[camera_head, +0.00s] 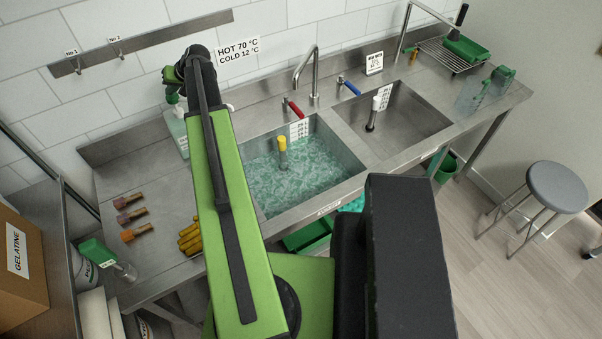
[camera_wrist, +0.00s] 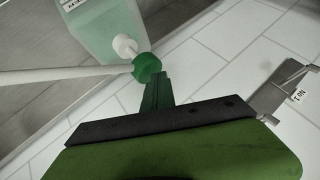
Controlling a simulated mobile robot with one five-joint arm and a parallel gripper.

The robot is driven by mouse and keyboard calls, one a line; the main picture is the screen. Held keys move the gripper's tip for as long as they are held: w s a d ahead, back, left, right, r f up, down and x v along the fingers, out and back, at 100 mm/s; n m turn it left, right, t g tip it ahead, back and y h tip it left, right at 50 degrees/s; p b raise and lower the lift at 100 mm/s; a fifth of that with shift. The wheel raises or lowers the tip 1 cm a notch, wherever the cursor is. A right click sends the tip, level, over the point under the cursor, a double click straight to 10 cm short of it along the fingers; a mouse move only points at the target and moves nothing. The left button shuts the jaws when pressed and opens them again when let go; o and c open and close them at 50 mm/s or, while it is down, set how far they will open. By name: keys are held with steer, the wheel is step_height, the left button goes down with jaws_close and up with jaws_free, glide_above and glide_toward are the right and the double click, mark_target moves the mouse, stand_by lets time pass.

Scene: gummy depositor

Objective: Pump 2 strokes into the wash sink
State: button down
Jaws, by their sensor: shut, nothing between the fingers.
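The pump bottle (camera_head: 178,130) is pale green and stands on the counter left of the wash sink, partly behind my arm. In the wrist view the bottle (camera_wrist: 95,28) has a white collar, a green pump head (camera_wrist: 146,67) and a long white spout (camera_wrist: 65,74). My gripper (camera_head: 170,74) is over the pump; in the wrist view its shut fingers (camera_wrist: 156,88) end at the pump head. I cannot tell whether they touch it. The wash sink (camera_head: 352,165) is the left basin, with foamy greenish water and a yellow-topped standpipe (camera_head: 282,150).
A second basin (camera_head: 415,115) lies to the right. Red (camera_head: 293,107) and blue (camera_head: 350,86) tap levers and a tall faucet (camera_head: 313,70) stand behind the sinks. Several brown-handled pieces (camera_head: 132,216) and yellow gloves (camera_head: 189,238) lie at the counter's left. A hook rail (camera_head: 145,42) is above.

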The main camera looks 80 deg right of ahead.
mark_target(174, 96)
step_height(174, 96, up, 6)
steer(key=p, duration=0.6)
steer(key=shift+r, duration=0.1)
steer(key=shift+d, duration=0.1)
steer(key=shift+f, duration=0.2)
stand_by(0.4)
